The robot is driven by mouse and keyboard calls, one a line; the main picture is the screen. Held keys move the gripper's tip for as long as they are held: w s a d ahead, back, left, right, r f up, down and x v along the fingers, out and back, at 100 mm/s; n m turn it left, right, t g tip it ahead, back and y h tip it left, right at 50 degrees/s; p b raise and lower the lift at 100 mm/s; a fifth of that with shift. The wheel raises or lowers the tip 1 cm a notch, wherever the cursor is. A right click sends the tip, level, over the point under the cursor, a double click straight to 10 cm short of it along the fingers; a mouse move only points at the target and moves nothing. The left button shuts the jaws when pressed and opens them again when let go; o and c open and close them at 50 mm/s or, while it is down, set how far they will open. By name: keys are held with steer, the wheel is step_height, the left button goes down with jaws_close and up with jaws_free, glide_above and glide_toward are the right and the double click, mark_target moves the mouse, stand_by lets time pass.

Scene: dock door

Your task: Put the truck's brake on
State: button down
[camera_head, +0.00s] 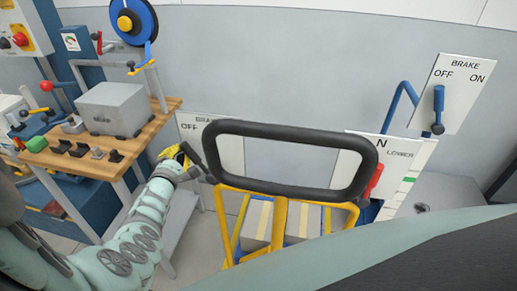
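A truck with a black loop handle (290,127) and a yellow frame (278,226) stands in front of me. A white BRAKE plate (188,128) shows "OFF" behind the handle's left side; the handle hides its other part, and I cannot make out its lever. A second BRAKE plate (460,72), marked OFF and ON, stands at right. Its blue lever (438,102) hangs down with a dark knob at the bottom. My gripper (190,158) is at the left BRAKE plate's lower edge, beside the handle's left side. Its fingers are too small and overlapped to read.
Cartons (257,222) ride in the truck's frame. A plate marked N and LOWER (398,155) with a red lever (374,181) is at the handle's right. A wooden bench (88,160) with a grey box (112,108) and a blue reel (133,20) stand at left.

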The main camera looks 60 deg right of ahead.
steer(key=shift+s+d+r, duration=0.1)
steer(key=shift+s, duration=0.05)
steer(key=shift+s+r+m, duration=0.15)
steer(key=shift+m, duration=0.15)
